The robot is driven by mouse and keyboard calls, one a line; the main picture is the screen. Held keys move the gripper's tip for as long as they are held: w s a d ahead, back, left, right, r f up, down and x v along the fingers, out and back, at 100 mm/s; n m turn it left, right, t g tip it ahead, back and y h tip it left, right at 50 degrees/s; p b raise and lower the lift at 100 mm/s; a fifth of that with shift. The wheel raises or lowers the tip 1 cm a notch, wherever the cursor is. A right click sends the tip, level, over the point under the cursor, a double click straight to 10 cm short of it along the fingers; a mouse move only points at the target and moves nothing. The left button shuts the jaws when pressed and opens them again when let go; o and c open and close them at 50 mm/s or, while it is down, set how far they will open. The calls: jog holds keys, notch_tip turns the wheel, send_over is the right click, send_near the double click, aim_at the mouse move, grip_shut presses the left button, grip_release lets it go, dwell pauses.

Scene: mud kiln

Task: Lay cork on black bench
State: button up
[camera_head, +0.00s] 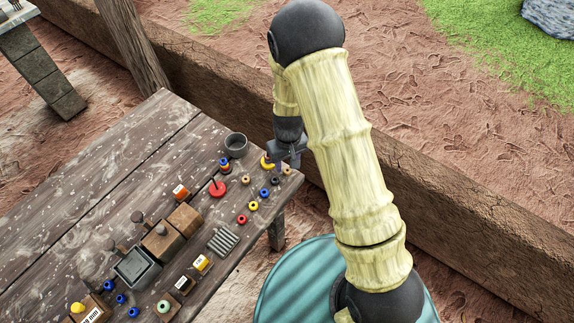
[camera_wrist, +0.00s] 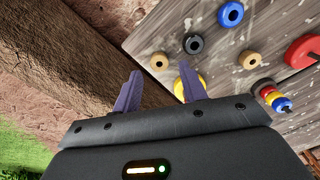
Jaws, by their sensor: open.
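No piece is plainly a cork; two small tan pieces with dark centres come closest. One tan piece (camera_head: 287,171) lies near the table's right corner, and in the wrist view it (camera_wrist: 159,61) shows just past my fingertips. The other tan piece (camera_head: 246,180) lies further in, also in the wrist view (camera_wrist: 249,59). My gripper (camera_head: 287,155) is open and empty above this corner; its fingers (camera_wrist: 159,80) are apart. A yellow piece (camera_head: 267,163) is partly hidden by a finger in the wrist view. I cannot tell which thing is the black bench.
The weathered table (camera_head: 110,180) holds a black ring (camera_wrist: 194,44), blue ring (camera_wrist: 230,14), red disc (camera_head: 218,188), coloured stack (camera_head: 224,163), grey cup (camera_head: 236,145), dark tray (camera_head: 137,268), ribbed grey piece (camera_head: 223,240) and wooden blocks. A low mud wall (camera_head: 225,85) runs behind. The table's left half is mostly clear.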

notch_tip(320, 180, up, 10)
jog(key=shift+f, duration=0.15)
jog(key=shift+d, duration=0.15)
dwell(0.6)
jog(key=s+d+r+m+t, duration=0.2)
jog(key=s+d+r+m, duration=0.2)
jog(key=s+d+r, duration=0.6)
jog(key=s+d, duration=0.2)
jog(key=d, duration=0.1)
jog(key=shift+s+m+t, duration=0.25)
jog(key=shift+m+t, duration=0.05)
